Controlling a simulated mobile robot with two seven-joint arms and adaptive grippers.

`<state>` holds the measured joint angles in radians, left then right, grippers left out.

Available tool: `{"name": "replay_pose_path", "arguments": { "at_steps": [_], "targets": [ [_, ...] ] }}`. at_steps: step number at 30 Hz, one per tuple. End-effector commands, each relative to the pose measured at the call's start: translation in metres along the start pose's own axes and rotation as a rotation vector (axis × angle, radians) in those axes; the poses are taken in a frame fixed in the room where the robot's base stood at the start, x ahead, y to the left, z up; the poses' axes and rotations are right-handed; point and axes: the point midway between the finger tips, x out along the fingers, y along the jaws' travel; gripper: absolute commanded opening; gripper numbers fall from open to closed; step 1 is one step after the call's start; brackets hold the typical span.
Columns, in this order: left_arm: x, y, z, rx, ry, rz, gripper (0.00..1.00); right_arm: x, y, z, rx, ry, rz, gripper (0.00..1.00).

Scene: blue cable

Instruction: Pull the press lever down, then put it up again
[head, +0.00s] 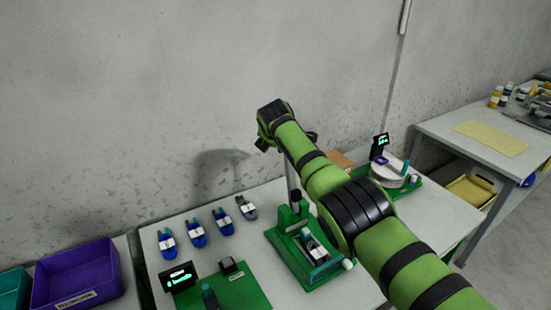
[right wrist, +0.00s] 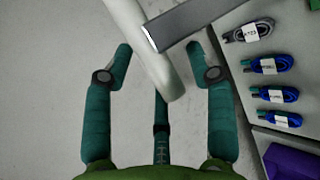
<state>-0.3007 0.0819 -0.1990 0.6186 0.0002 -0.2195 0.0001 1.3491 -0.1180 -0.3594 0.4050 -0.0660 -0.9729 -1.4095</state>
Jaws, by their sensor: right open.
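The press stands on the table with a green base (head: 310,262) and a thin metal column (head: 292,182). Its upper part is hidden behind my right arm in the head view. In the right wrist view a pale, rounded bar that looks like the press lever (right wrist: 143,50) runs between the fingers of my right gripper (right wrist: 158,48). A grey metal bar (right wrist: 200,20) crosses near it. The teal fingers are open and apart, one on each side of the lever. I cannot tell whether they touch it. My left gripper is out of view.
Several labelled cable bundles (head: 197,233) lie left of the press. A purple bin (head: 78,277) stands at far left. A small display (head: 180,277) stands at the table front. A green-based device with a round plate (head: 388,172) is behind my arm; a second table (head: 463,123) is right.

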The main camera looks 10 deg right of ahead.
Motion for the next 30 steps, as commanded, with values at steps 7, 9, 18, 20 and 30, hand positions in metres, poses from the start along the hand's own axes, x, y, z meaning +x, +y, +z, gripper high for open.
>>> {"name": "replay_pose_path", "arguments": {
  "at_steps": [7, 9, 18, 20, 30],
  "targets": [
    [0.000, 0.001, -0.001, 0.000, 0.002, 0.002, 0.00, -0.011, -0.006, -0.002, 0.000, 0.001, 0.001, 0.56],
    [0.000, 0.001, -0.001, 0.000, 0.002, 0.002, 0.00, -0.014, -0.009, -0.003, 0.000, 0.001, 0.001, 0.56],
    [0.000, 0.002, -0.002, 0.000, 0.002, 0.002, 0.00, -0.035, -0.028, -0.011, -0.001, 0.004, -0.002, 0.56],
    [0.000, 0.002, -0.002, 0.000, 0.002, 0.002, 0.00, -0.040, -0.032, -0.013, -0.001, 0.004, -0.004, 0.56],
    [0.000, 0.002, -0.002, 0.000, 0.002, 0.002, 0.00, -0.075, -0.061, -0.024, -0.001, 0.005, -0.005, 0.56]
  ]
}}
